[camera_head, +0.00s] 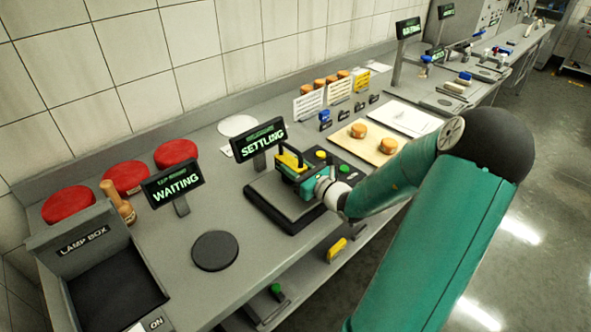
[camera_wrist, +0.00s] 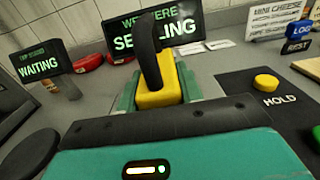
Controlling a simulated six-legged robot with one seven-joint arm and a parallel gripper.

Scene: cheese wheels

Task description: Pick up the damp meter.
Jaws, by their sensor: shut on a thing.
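The damp meter, a yellow body (camera_head: 289,160) with a black loop handle, is at the black square pad (camera_head: 270,214) in the middle of the bench. In the wrist view its yellow body (camera_wrist: 158,96) and dark handle stand up between the green jaws. My gripper (camera_head: 291,171) is shut on the yellow body. The meter's lower part is hidden by the gripper, and I cannot tell whether it touches the pad. A sign behind the pad (camera_head: 258,139) reads SETTLING.
A WAITING sign (camera_head: 173,184), red cheese wheels (camera_head: 126,177), a wooden-handled tool (camera_head: 117,202) and a lamp box (camera_head: 84,240) stand left. A black disc (camera_head: 215,251) lies in front. Yellow and green buttons (camera_head: 321,155) and a board with small cheeses (camera_head: 378,145) are right.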

